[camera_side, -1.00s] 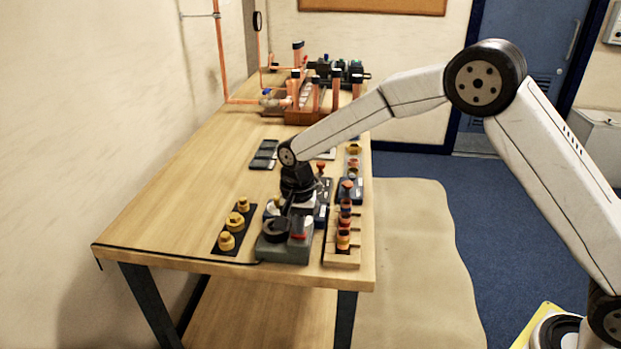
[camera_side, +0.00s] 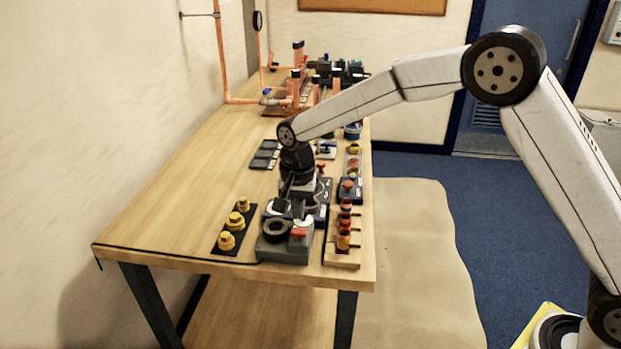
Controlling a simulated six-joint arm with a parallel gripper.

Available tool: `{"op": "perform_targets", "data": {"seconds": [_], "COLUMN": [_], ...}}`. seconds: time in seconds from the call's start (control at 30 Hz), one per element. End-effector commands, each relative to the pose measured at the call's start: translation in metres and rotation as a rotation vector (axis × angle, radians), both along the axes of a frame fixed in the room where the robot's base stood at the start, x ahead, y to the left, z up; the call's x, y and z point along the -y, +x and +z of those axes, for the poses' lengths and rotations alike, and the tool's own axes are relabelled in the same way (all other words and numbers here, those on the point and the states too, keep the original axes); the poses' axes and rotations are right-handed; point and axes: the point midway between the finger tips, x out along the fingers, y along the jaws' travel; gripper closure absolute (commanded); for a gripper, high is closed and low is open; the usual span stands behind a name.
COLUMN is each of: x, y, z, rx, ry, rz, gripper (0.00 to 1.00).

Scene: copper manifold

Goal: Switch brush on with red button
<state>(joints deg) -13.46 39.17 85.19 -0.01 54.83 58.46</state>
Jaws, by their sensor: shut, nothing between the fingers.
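A grey brush machine (camera_side: 284,252) stands at the near end of the wooden table. It has a dark round ring-shaped opening (camera_side: 277,231) on its top left and a red button (camera_side: 298,233) on its top right. My gripper (camera_side: 294,210) points down just behind the machine, near the button in the picture. Its fingers are dark and small here; they look shut and empty. Whether they touch the machine cannot be told from this side. Whether the brush turns does not show.
A black strip with yellow fittings (camera_side: 236,220) lies left of the machine. A wooden rack (camera_side: 342,253) with copper and red-topped parts stands close on its right. Dark trays (camera_side: 265,154) and the copper manifold (camera_side: 297,92) are farther back. The table's left middle is clear.

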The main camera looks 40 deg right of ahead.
Motion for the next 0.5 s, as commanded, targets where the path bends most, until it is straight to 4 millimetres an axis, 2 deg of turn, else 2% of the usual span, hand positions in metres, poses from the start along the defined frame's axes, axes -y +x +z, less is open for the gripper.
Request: {"op": "perform_targets", "data": {"seconds": [0.03,0.3,0.5], "x": [0.000,-0.001,0.000], "y": [0.001,0.001,0.001], "z": [0.011,0.058,0.084], "rx": [0.006,0.007,0.006], "ry": [0.001,0.001,0.001], "rz": [0.000,0.000,0.000], "gripper": [1.00,1.00,1.00]}}
